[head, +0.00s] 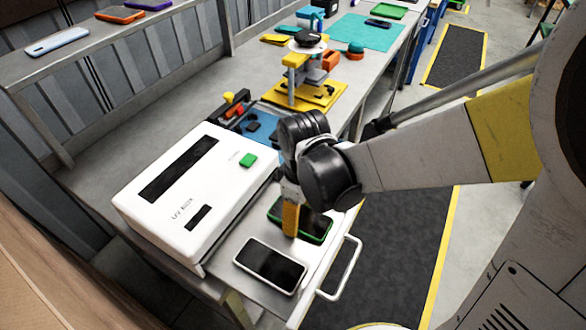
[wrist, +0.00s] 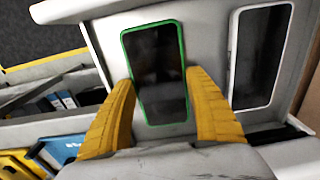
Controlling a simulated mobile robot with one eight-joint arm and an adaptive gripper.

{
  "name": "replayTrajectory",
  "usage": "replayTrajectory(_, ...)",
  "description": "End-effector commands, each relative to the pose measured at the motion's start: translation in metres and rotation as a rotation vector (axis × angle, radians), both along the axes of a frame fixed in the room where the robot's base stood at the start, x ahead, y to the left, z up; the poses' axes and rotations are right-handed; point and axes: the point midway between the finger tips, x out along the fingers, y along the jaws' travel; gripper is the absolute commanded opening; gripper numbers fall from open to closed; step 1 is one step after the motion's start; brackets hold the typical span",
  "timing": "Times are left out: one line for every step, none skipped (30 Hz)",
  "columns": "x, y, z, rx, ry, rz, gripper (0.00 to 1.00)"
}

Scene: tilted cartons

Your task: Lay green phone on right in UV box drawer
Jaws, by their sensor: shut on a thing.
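The green phone (head: 318,230) has a dark screen facing up and a green rim. My gripper (head: 291,222) is shut on it, with yellow fingers along its two long sides; the wrist view also shows the green phone (wrist: 157,62) between the fingers (wrist: 158,84). The phone is over the far part of the pulled-out drawer (head: 236,238) of the white UV box (head: 165,215). I cannot tell whether it touches the drawer floor. A white phone (head: 270,265) lies screen up in the nearer part of the drawer, apart from the green one; it also shows in the wrist view (wrist: 262,58).
The drawer's handle (head: 341,270) sticks out over the aisle. A green button (head: 248,160) is on the box top. Behind my gripper stand a blue tray (head: 262,128) and a yellow fixture (head: 312,92). A shelf with phones (head: 57,42) runs at the upper left.

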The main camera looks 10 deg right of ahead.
Motion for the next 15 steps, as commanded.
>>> replayTrajectory(0.0000,0.0000,0.0001,0.000,0.000,0.000,0.26)
replayTrajectory(0.0000,0.0000,0.0000,0.000,0.000,0.000,0.26)
replayTrajectory(0.0000,0.0000,0.0000,0.000,0.000,0.000,0.26)
replayTrajectory(0.0000,0.0000,-0.0001,0.000,0.000,0.000,0.26)
replayTrajectory(0.0000,0.0000,-0.0002,0.000,0.000,0.000,0.26)
replayTrajectory(0.0000,0.0000,-0.0005,0.000,0.000,0.000,0.26)
replayTrajectory(0.0000,0.0000,-0.0008,0.000,0.000,0.000,0.26)
replayTrajectory(0.0000,0.0000,-0.0011,0.000,0.000,0.000,0.26)
replayTrajectory(0.0000,0.0000,-0.0016,0.000,0.000,0.000,0.26)
replayTrajectory(0.0000,0.0000,-0.0019,0.000,0.000,0.000,0.26)
replayTrajectory(0.0000,0.0000,-0.0024,0.000,0.000,0.000,0.26)
replayTrajectory(0.0000,0.0000,-0.0029,0.000,0.000,0.000,0.26)
replayTrajectory(0.0000,0.0000,-0.0033,0.000,0.000,0.000,0.26)
replayTrajectory(0.0000,0.0000,-0.0036,0.000,0.000,0.000,0.26)
replayTrajectory(0.0000,0.0000,-0.0041,0.000,0.000,0.000,0.26)
